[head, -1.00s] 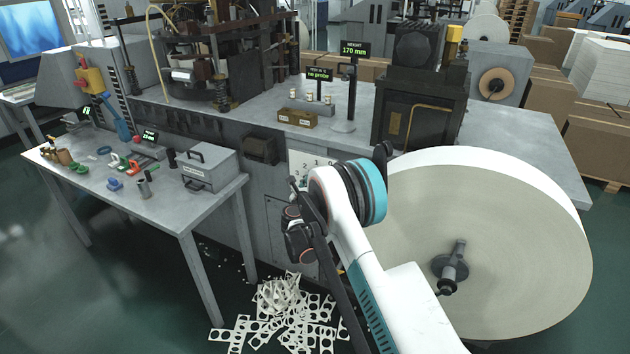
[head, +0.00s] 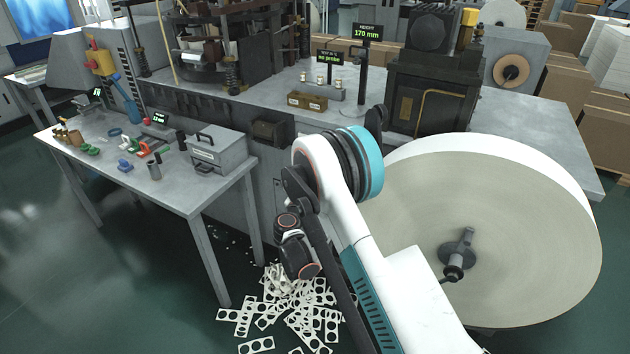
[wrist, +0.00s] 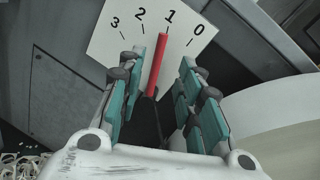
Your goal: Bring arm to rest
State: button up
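My arm (head: 352,235) is folded in the lower middle of the head view, in front of the machine bench. Its dark wrist part (head: 297,250) hangs above the scrap on the floor. The fingers do not show clearly in the head view. In the wrist view my gripper (wrist: 160,88) has its two teal-padded fingers apart. A red pointer (wrist: 158,62) shows between them, in front of a white scale plate (wrist: 113,42) marked 0 to 3. It points near the 1. I cannot tell how far the pointer is from the fingers.
A large paper roll (head: 500,220) stands close to the right of my arm. A grey table (head: 190,190) with small tools and a grey box (head: 218,153) is at left. Punched paper scrap (head: 300,312) lies on the floor below. Open floor (head: 50,280) lies at lower left.

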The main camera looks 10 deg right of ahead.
jog(key=s+d+r+m+g, duration=0.35)
jog(key=d+r+m, duration=0.25)
jog(key=r+m, duration=0.45)
jog(key=s+d+r+m+g+y, duration=0.1)
jog(key=s+d+r+m, duration=0.15)
jog(key=s+r, duration=0.3)
jog(key=s+d+r+m+g+y, duration=0.1)
jog(key=s+d+r+m, duration=0.1)
jog(key=s+r+m, duration=0.3)
jog(key=s+a+m+g+y, duration=0.1)
jog(key=s+m, duration=0.7)
jog(key=s, duration=0.8)
jog(key=s+a+m+g+y, duration=0.1)
jog(key=s+m+y, duration=0.3)
jog(key=s, duration=1.3)
jog(key=m+g, duration=0.1)
jog(key=m, duration=0.3)
jog(key=shift+f+m, duration=0.15)
jog(key=shift+m, duration=0.25)
